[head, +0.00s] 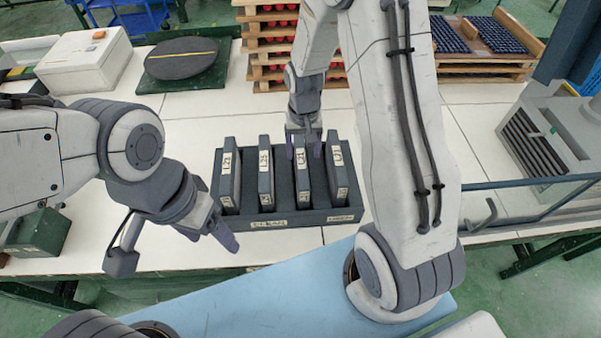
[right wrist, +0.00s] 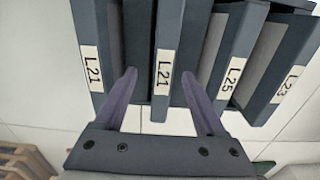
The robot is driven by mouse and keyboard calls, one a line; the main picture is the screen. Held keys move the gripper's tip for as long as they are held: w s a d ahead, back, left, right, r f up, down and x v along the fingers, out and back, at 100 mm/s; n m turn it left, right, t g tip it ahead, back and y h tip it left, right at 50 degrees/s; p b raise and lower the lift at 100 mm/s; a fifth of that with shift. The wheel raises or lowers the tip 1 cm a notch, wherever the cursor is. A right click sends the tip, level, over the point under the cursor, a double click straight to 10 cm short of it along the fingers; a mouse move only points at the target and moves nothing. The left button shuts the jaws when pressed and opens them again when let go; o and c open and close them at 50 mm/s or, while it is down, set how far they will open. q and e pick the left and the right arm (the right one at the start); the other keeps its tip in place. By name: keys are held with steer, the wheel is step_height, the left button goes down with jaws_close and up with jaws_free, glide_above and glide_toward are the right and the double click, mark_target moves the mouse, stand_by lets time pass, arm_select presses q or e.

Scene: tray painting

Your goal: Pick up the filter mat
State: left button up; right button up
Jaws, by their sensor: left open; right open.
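Several dark grey upright slabs stand in a dark rack (head: 345,214); I take them for the filter mats. From left to right in the head view, their labels seem to read L23 (head: 229,180), L25 (head: 265,180), L21 (head: 301,182) and L21 (head: 340,175). My right gripper (head: 304,146) is open at the far end of the third slab. In the right wrist view its purple fingers (right wrist: 158,74) lie on either side of that L21 slab (right wrist: 167,40); contact is not visible. My left gripper (head: 224,232) is open and empty, left of the rack's front.
A round dark pad (head: 181,58) with a yellow stripe and a white box (head: 85,62) stand at the back left. Wooden crates (head: 268,50) are behind the rack. A glass-sided grey unit (head: 550,150) is at the right. A blue surface (head: 270,290) lies in front.

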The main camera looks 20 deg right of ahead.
mark_target(301, 158)
steer(key=f, duration=0.1)
steer(key=f+p, duration=0.1)
steer(key=f, duration=0.3)
steer(key=shift+w+a+p, duration=0.15)
steer(key=shift+w+p, duration=0.15)
steer(key=shift+p, duration=0.05)
steer(key=shift+f, duration=0.45)
steer(key=shift+w, duration=0.1)
jaws_close()
